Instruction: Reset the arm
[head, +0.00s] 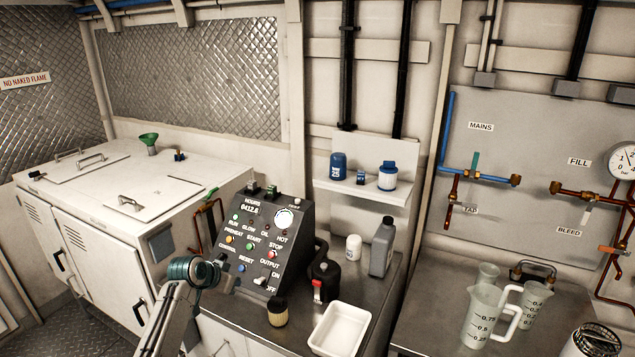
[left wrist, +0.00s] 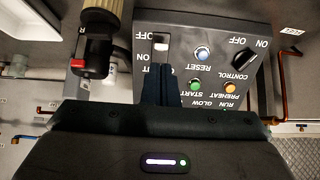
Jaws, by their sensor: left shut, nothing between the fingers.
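My left gripper (head: 228,275) is in front of the lower left of the sloped black control panel (head: 262,232). Its fingers are together and empty. In the left wrist view the shut fingers (left wrist: 161,88) point at the panel (left wrist: 190,22), which appears upside down. They lie over the area beside the START button (left wrist: 194,84), below the white-tipped OUTPUT switch (left wrist: 161,44) in that picture. Whether the fingertips touch the panel I cannot tell. My right gripper is not in view.
A black and red container (head: 323,278), a grey bottle (head: 382,247), a jar (head: 277,312) and a white tray (head: 340,328) stand on the counter right of the panel. A white chest (head: 120,215) is at left. Measuring jugs (head: 484,315) stand at right.

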